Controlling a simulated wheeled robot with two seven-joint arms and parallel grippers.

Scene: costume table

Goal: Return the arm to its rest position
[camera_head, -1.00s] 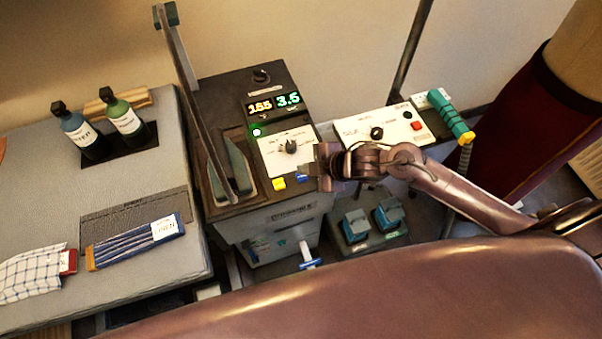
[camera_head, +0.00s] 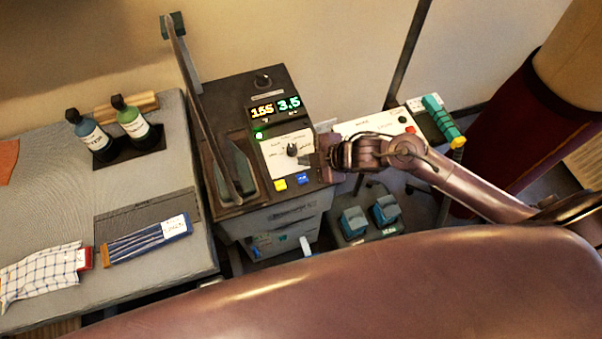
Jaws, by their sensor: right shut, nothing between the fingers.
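My right arm (camera_head: 455,182) comes in from the right edge. My right gripper (camera_head: 316,160) is shut and empty, at the right side of the dark control unit. Its tip is close to the unit's white panel, just right of the dial (camera_head: 292,150); I cannot tell whether it touches. The yellow button (camera_head: 280,185) and blue button (camera_head: 303,179) show just below it. The control unit (camera_head: 228,98) has a lit display (camera_head: 275,107) and a green light. My left gripper is not in view.
A second white panel (camera_head: 360,126) with a red button and a green-handled tool (camera_head: 440,118) lie behind my right arm. Two teal pedals (camera_head: 370,216) sit below. A dark upright lever (camera_head: 190,80) rises from the unit.

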